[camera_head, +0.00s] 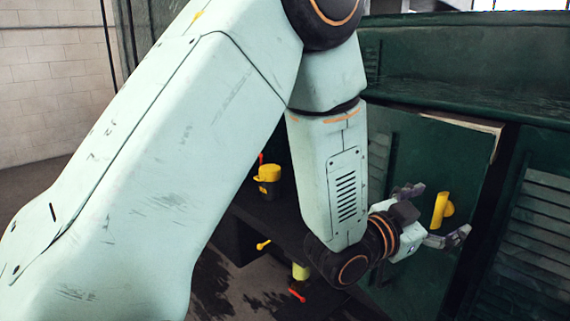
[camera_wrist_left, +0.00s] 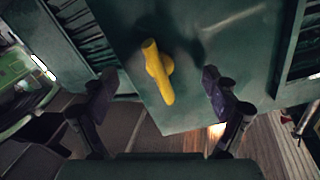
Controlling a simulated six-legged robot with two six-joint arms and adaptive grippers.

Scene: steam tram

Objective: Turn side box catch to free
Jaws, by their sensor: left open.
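The side box catch is a yellow handle (camera_head: 440,210) on a dark green panel (camera_head: 470,150). In the head view it stands nearly upright. It also shows in the left wrist view (camera_wrist_left: 157,72), where it is slightly tilted on the green panel (camera_wrist_left: 215,50). My left gripper (camera_head: 436,216) is open, with its fingers on either side of the catch. In the left wrist view the fingers (camera_wrist_left: 160,84) are spread wide and do not visibly touch the catch. The remaining gap in depth is hard to tell. My right gripper is not in view.
A yellow container (camera_head: 267,173) stands on a dark ledge at the left. A small yellow lever (camera_head: 263,245) and a red-tipped lever (camera_head: 297,295) sit lower. Louvred green panels (camera_head: 535,230) flank the box at the right. My left arm covers much of the head view.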

